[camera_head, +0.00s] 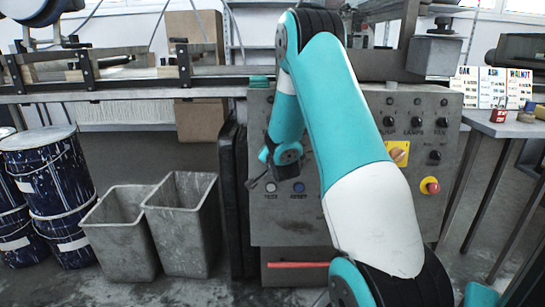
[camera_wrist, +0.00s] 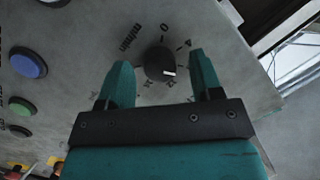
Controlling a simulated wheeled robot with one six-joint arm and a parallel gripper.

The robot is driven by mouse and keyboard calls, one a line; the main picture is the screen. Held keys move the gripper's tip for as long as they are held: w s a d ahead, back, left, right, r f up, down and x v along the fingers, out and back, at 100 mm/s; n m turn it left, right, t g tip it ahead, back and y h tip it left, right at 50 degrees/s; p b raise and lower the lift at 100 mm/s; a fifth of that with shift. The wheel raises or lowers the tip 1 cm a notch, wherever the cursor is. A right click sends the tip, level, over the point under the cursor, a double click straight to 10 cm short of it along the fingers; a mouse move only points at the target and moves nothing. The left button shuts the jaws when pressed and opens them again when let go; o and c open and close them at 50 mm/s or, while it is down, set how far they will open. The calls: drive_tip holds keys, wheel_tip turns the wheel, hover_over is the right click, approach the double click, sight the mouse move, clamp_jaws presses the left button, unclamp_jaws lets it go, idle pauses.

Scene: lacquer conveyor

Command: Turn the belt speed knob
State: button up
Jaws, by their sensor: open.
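A round black knob (camera_wrist: 160,63) with a white pointer line sits on the grey panel in the wrist view, with a printed dial around it including a 0 and what looks like "m/min". The pointer line is toward the picture's lower right. My gripper (camera_wrist: 160,70) is open, with its two teal fingers on either side of the knob in the picture. I see gaps on both sides; how deep the fingers reach along it I cannot tell. In the head view my gripper (camera_head: 259,178) is at the left side of the control panel (camera_head: 290,228); this knob is hidden there.
A blue button (camera_wrist: 28,62) and a green button (camera_wrist: 21,107) lie left in the wrist view. The panel also bears a red stop button (camera_head: 430,187) and a yellow-plated switch (camera_head: 397,152). Grey bins (camera_head: 182,228) and paint drums (camera_head: 50,175) stand left.

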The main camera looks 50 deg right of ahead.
drive_tip(key=c, duration=0.9)
drive_tip(key=n+g, duration=0.1)
drive_tip(key=n, duration=0.3)
drive_tip(key=shift+r+p, duration=0.15)
drive_tip(key=shift+p, duration=0.15)
drive_tip(key=n, duration=0.2)
drive_tip(key=n+g+h, duration=0.1)
drive_tip(key=n, duration=0.1)
drive_tip(key=shift+w+a+n+g, duration=0.1)
drive_tip(key=shift+n+g, duration=0.2)
drive_tip(key=shift+n, duration=0.1)
drive_tip(key=shift+a+n+g+h+p, duration=0.1)
drive_tip(key=shift+n+g+h+p, duration=0.35)
drive_tip(key=shift+n, duration=1.55)
drive_tip(key=shift+n+g+h+p, duration=0.25)
drive_tip(key=shift+n+h+p, duration=0.25)
drive_tip(key=shift+n, duration=1.5)
